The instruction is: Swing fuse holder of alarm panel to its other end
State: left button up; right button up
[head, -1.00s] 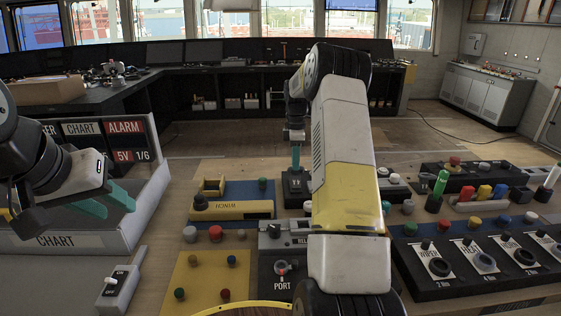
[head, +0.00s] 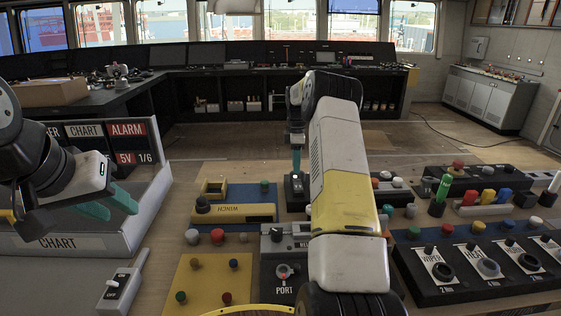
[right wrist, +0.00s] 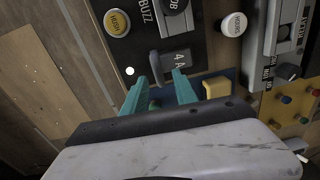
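A black panel (right wrist: 197,48) fills the top of the right wrist view, with an amber button, a "BUZZ" label and a "4 A" label. A grey upright lever (right wrist: 155,64), apparently the fuse holder, stands beside the "4 A" label. My right gripper (right wrist: 160,80) is open, its teal fingertips apart on either side of the lever's near end; contact cannot be told. In the head view my right gripper (head: 296,163) points down over the black "4 A" part (head: 296,187), and my forearm hides much of the panel. My left gripper (head: 110,205) is open and empty at the left.
A grey chart rack (head: 150,205) with "CHART" and "ALARM" cards stands at left. A yellow winch box (head: 235,212), a yellow board (head: 212,280) and a grey "PORT" box (head: 284,250) stand near the right arm. Black panels with knobs (head: 475,270) lie at right.

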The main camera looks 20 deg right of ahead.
notch_tip(320, 180, up, 8)
jog(key=shift+w, duration=0.15)
dwell(0.3)
jog(key=shift+f, duration=0.1)
jog(key=s+a+r+m+t, duration=0.2)
jog(key=s+a+r+m, duration=0.1)
jog(key=s+a+r, duration=0.45)
jog(key=s+a+r+m+t, duration=0.2)
jog(key=s+a+r+m, duration=0.2)
jog(key=s+r, duration=0.55)
jog(key=s+a+f+m+t, duration=0.1)
jog(key=s+a+m, duration=0.1)
jog(key=s, duration=0.5)
jog(key=s+a+f+m+y, duration=0.1)
jog(key=s+a+f+m, duration=0.1)
jog(key=s, duration=0.6)
jog(key=s+a+f+m+t+y, duration=0.1)
jog(key=s+a+m, duration=0.2)
jog(key=s, duration=0.5)
jog(key=shift+a+f+t, duration=0.15)
jog(key=shift+f+t, duration=0.1)
jog(key=shift+t, duration=0.05)
jog(key=shift+s, duration=0.1)
